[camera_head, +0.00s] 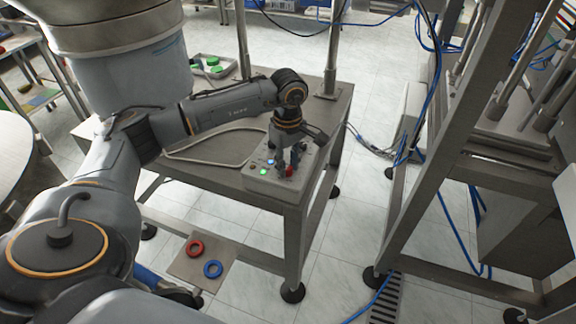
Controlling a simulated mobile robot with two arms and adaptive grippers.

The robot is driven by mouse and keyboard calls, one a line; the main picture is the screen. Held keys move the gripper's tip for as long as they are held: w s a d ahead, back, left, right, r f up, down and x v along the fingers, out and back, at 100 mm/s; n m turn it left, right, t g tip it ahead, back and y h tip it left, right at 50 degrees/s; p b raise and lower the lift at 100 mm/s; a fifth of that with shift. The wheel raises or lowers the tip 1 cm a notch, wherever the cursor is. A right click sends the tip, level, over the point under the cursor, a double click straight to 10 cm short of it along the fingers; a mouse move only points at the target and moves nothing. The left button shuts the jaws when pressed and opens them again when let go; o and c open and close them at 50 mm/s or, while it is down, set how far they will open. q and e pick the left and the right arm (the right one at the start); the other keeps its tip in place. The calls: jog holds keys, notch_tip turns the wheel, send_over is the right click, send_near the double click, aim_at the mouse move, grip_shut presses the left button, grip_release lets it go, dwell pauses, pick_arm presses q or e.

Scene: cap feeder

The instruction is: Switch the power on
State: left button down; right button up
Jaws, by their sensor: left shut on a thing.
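A grey control box (257,187) sits on the near right corner of the metal table. Its top has small lit lights, green and bluish, and a red switch (289,171) at its right side. My left gripper (287,167) reaches down onto the box from above, with its fingers at the red switch. It is shut on the switch, which is partly hidden by the fingers. My right gripper is not in view.
The metal table (222,177) has upright posts and a looped frame behind the box. A small plate with a red ring (195,247) and a blue ring (213,269) is below. A tray of green caps (213,61) is at the back. A metal machine frame with blue cables stands on the right.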

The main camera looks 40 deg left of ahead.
aim_at(288, 168)
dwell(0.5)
pick_arm(q)
jog(key=c, duration=1)
grip_release()
jog(key=shift+c, duration=0.2)
notch_tip(288, 168, up, 12)
